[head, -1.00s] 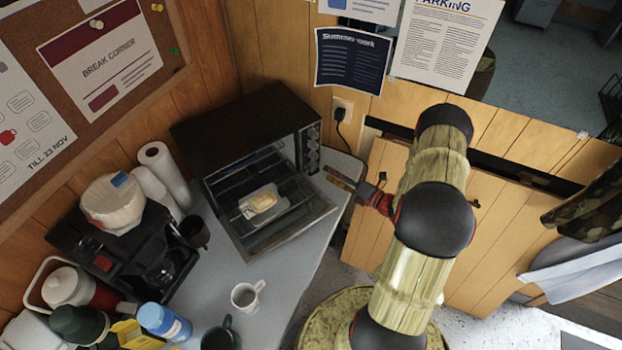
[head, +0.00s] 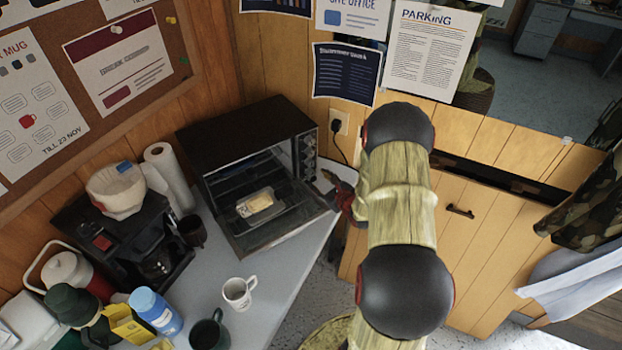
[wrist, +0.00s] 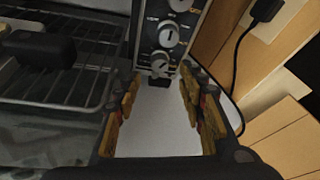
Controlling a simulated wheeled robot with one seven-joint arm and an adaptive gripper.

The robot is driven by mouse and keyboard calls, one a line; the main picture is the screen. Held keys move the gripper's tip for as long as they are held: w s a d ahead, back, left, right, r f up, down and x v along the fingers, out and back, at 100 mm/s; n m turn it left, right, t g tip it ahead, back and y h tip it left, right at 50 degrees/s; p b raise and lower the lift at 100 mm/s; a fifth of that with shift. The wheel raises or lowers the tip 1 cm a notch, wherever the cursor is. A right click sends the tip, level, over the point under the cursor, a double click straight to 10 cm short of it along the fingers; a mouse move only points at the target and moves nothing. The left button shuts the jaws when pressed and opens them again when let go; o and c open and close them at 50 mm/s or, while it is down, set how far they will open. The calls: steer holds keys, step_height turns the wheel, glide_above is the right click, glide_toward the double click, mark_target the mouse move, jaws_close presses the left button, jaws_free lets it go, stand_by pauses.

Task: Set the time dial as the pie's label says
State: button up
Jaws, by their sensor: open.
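The toaster oven (head: 240,135) stands in the corner with its glass door (head: 285,230) folded down. A pie in a pale tray (head: 257,203) sits at the oven's opening; no label text on it is readable. The control panel at the oven's right edge carries several round knobs. In the wrist view the lowest knob (wrist: 160,63) lies just beyond my fingertips, with another knob (wrist: 168,37) above it. Which one is the time dial I cannot tell. My gripper (wrist: 161,92) is open and empty, its fingers apart on either side below the lowest knob. In the head view my arm partly hides it.
A white mug (head: 238,292) and a dark mug (head: 209,333) stand on the counter (head: 285,275) in front. A coffee maker (head: 110,235) and paper rolls (head: 168,172) are left of the oven. A plug and cable (head: 338,128) are on the wall to the right.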

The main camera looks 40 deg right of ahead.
mark_target(312, 174)
steer(key=b+x, duration=0.1)
steer(key=x, duration=0.5)
steer(key=shift+c, duration=1.3)
steer(key=c, duration=0.7)
jaws_close()
